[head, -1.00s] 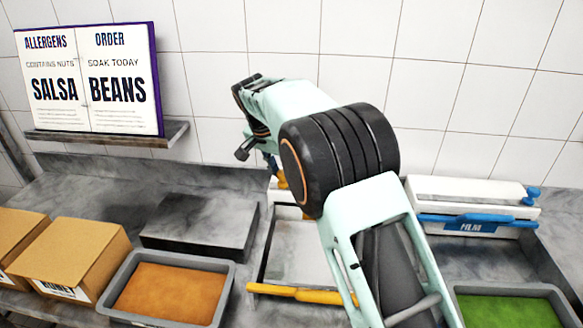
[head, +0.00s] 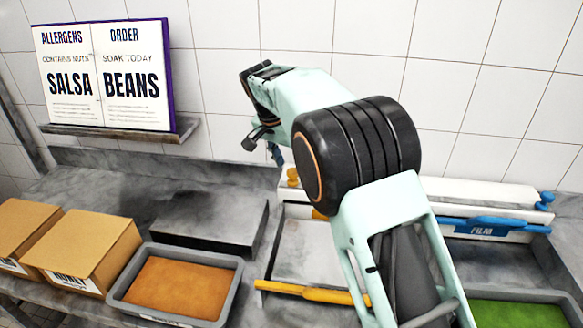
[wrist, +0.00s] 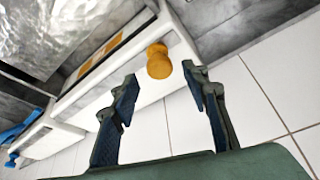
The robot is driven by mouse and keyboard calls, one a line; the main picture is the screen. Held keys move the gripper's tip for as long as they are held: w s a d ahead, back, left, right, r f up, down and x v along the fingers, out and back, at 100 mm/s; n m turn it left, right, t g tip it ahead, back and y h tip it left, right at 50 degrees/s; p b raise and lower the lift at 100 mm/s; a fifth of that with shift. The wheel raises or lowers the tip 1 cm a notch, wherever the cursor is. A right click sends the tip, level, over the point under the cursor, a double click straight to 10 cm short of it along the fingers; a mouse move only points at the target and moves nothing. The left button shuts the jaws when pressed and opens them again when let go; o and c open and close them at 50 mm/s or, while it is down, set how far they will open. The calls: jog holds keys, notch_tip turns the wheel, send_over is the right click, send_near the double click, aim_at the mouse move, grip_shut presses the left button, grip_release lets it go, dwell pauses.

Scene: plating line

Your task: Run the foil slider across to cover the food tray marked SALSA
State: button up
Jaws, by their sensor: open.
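The foil dispenser is mostly hidden behind my arm in the head view; its orange knob (head: 292,177) and a yellow bar (head: 318,294) in front show. In the wrist view its white box (wrist: 110,75), an orange knob (wrist: 157,62) and a crinkled silver sheet (wrist: 60,30) show. My gripper (wrist: 160,80) is open and empty, its fingers either side of the knob in the picture; contact is not visible. A tray of orange-brown food (head: 235,275) and a tray of green food (head: 560,297) stand at the front. I cannot read which is SALSA.
A blue-handled FILM dispenser (head: 480,226) stands right of my arm. A dark raised slab (head: 210,222) and cardboard boxes (head: 85,250) are on the left. A sign board (head: 105,75) naming SALSA and BEANS rests on a wall shelf (head: 120,131). The tiled wall is close behind.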

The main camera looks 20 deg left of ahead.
jog(key=v, duration=0.9)
jog(key=shift+r, duration=0.25)
